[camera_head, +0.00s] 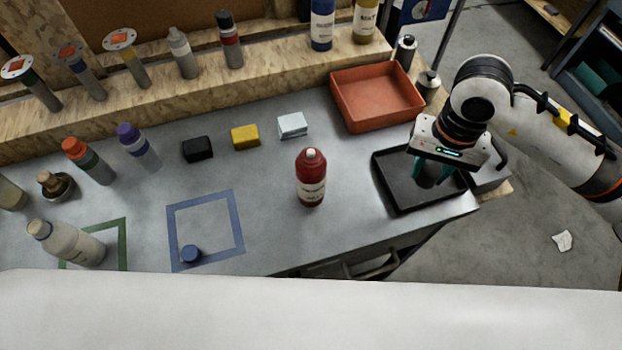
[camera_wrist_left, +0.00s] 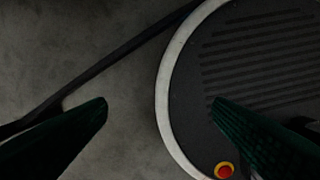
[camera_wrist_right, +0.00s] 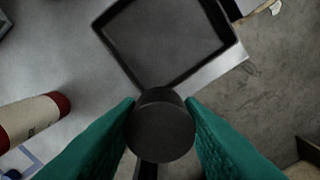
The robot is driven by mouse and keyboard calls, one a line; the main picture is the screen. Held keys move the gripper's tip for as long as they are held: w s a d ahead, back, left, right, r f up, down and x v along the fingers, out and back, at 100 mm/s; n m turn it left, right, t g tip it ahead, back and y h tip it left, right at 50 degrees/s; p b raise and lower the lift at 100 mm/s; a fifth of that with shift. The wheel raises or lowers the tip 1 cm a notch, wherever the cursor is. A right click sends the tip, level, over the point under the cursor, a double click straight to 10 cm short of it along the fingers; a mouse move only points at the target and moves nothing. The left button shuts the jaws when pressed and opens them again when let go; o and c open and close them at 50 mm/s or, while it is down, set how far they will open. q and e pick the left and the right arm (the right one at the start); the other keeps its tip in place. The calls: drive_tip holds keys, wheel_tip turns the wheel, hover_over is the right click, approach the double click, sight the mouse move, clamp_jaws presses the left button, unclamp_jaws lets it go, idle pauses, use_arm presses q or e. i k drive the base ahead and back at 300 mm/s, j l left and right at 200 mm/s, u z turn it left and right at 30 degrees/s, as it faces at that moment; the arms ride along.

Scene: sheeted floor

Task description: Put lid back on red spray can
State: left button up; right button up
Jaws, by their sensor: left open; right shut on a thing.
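The red spray can (camera_head: 311,182) stands upright on the grey workbench with its pale nozzle bare on top. It also shows at the left of the right wrist view (camera_wrist_right: 30,121). My right gripper (camera_head: 432,174) is over the black tray at the bench's right end, to the right of the can. In the right wrist view (camera_wrist_right: 161,118) its green fingers are shut on a dark round lid (camera_wrist_right: 161,132). In the head view the fingers mostly hide the lid. My left gripper (camera_wrist_left: 160,103) is open and empty above the floor, outside the head view.
The black tray (camera_head: 398,206) lies beneath my right gripper, with an orange-red bin (camera_head: 346,111) behind it. Black, yellow and white blocks lie behind. Bottles stand at left. The bench around the can is clear.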

sight(310, 165)
drive_tip(key=k, duration=0.65)
drive_tip(key=u, duration=1.1)
drive_tip(key=l, duration=0.9)
drive_tip(key=k+l+u, duration=0.15)
drive_tip(key=l, duration=0.7)
